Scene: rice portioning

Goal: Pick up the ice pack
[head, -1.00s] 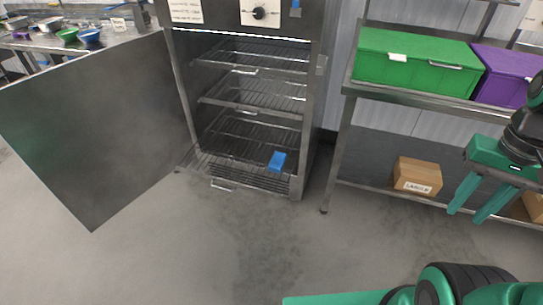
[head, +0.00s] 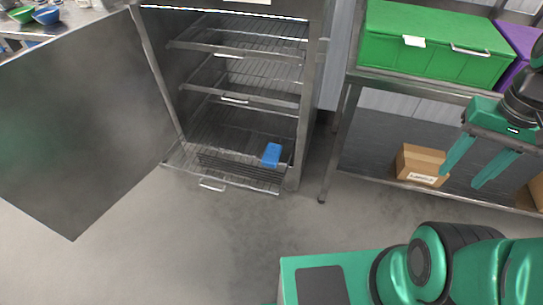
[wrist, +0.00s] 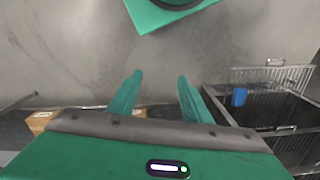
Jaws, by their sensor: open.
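The ice pack (head: 271,155) is a small blue block on the lowest wire rack (head: 230,166) of the open steel cabinet, near the rack's right front. It also shows small in the wrist view (wrist: 239,97), to the right of my fingers. My gripper (head: 461,177) is at the right of the head view, in front of the steel shelf unit and well apart from the ice pack. Its two green fingers are spread with nothing between them, as the wrist view (wrist: 154,88) also shows.
The cabinet door (head: 75,130) stands wide open to the left. A green bin (head: 430,45) and a purple bin (head: 522,50) sit on the shelf unit, with a cardboard box (head: 420,163) below. The grey floor (head: 160,240) before the cabinet is clear.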

